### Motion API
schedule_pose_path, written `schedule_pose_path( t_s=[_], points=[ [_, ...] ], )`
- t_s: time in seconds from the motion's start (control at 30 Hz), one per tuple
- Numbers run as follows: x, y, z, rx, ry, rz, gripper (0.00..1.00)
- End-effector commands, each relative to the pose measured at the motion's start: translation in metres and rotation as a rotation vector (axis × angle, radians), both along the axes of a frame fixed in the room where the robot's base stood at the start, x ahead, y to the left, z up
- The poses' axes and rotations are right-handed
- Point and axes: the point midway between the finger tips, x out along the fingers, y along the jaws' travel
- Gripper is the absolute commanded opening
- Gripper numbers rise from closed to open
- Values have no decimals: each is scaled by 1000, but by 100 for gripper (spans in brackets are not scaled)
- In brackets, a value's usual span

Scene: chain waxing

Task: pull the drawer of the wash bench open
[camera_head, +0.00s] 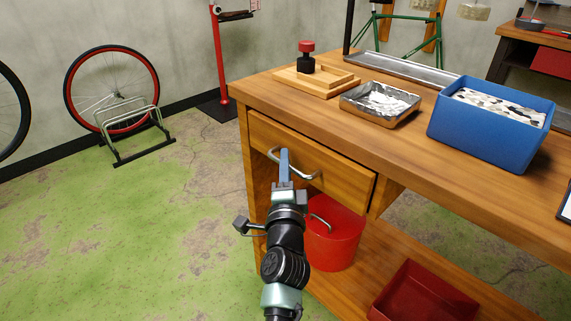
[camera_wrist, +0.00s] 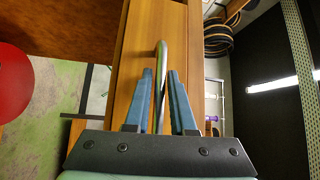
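The wash bench (camera_head: 395,140) has a wooden drawer (camera_head: 345,180) under its top. The drawer front looks flush with the bench, so it appears shut. A curved metal handle (camera_head: 307,177) is on the drawer front. My gripper (camera_head: 284,152) is in front of the handle, near its left part, and hides some of it. In the wrist view the handle (camera_wrist: 163,50) runs between the two blue fingers of my gripper (camera_wrist: 160,72). A gap shows between the fingers, with the bar inside it, so the gripper looks open around the handle. Contact cannot be told.
A red bucket (camera_head: 335,245) and a red tray (camera_head: 425,300) are on the lower shelf. On top stand a blue bin (camera_head: 480,138), a metal tray (camera_head: 352,108) and a wooden block (camera_head: 288,79).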

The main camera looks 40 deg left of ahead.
Motion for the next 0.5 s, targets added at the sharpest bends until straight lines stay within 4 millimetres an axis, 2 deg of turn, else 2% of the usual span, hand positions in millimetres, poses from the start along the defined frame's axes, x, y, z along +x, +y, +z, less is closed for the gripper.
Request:
schedule_pose_path(
  t_s=[0.03, 0.1, 0.5],
  points=[
    [0, 0, 0, 0, 0, 0, 12],
    [0, 0, 0, 0, 0, 0, 0],
    [0, 0, 0, 0, 0, 0, 0]
  ],
)
